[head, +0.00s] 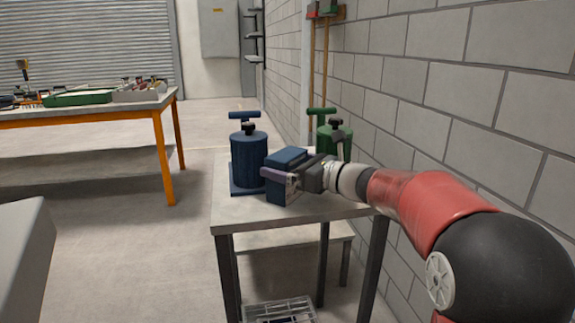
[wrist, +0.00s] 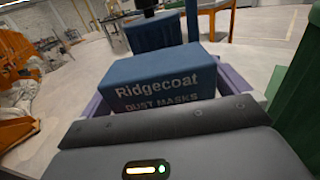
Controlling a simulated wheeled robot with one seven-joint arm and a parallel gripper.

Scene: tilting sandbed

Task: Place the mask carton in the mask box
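The mask carton (head: 287,160) is a dark blue box on the small grey table; the wrist view shows its label "Ridgecoat DUST MASKS" on the near face of the carton (wrist: 160,87). My gripper (head: 277,176) reaches it from the right, with a lavender finger across its front. In the wrist view lavender fingers lie on both sides of the carton. Whether they press on it cannot be made out. The carton looks upright, and its lower edge appears at the tabletop. I cannot pick out a mask box in either view.
A blue canister (head: 248,160) with a T-handle stands just left of the carton, a green canister (head: 336,138) behind it to the right. The block wall (head: 450,100) rises close behind. A long orange-legged table (head: 80,115) with trays stands at left, floor between.

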